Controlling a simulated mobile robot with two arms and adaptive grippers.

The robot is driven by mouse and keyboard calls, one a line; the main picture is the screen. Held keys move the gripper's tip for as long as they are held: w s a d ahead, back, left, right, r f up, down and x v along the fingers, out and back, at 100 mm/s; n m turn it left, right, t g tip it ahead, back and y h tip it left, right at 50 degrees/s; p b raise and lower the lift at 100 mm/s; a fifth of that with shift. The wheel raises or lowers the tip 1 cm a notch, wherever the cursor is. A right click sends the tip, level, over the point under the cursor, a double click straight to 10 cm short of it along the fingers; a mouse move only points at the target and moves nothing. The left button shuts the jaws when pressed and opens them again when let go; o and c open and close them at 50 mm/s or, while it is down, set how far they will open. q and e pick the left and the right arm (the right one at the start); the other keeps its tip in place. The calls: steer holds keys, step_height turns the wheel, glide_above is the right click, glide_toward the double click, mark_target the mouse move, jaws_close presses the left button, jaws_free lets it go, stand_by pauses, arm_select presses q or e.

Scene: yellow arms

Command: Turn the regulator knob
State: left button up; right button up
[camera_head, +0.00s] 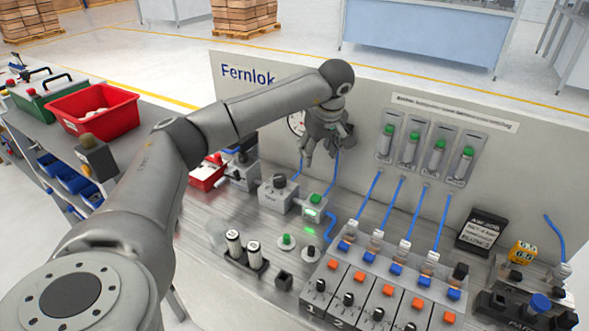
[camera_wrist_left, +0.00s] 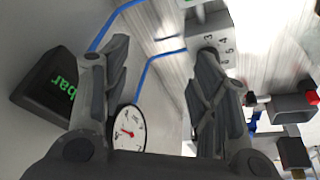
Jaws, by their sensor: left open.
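A grey box (camera_head: 276,199) with a dark knob (camera_head: 279,181) on top stands on the bench by the panel in the head view. In the left wrist view, a grey block with a number scale (camera_wrist_left: 226,45) stands at the top right, its knob mostly hidden behind one finger. I cannot tell for certain that both views show the same unit. My left gripper (camera_head: 319,154) is open, in front of the panel, above and to the right of the grey box. In the left wrist view, the open fingers (camera_wrist_left: 162,60) have nothing held between them.
A round gauge (camera_head: 296,122) is on the panel, partly hidden behind my gripper; it also shows in the left wrist view (camera_wrist_left: 127,132). Blue hoses (camera_head: 398,205) run down the panel. A small box with a green button (camera_head: 315,205) and a battery holder (camera_head: 243,258) stand nearby.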

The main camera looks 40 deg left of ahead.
mark_target(279, 177)
arm_select(q)
steer(key=s+a+n+g+h+b, duration=0.25)
steer(key=s+a+n, duration=0.25)
steer(key=a+n, duration=0.55)
steer(key=shift+n+t+h, duration=0.25)
steer(key=shift+n, duration=0.5)
steer(key=f, duration=0.3)
steer(key=d+f, duration=0.1)
steer(key=f, duration=0.6)
steer(key=shift+s+d+f, duration=0.1)
steer(key=shift+d+f, duration=0.05)
steer(key=shift+d, duration=0.1)
steer(key=c, duration=1.1)
steer(key=shift+o, duration=0.2)
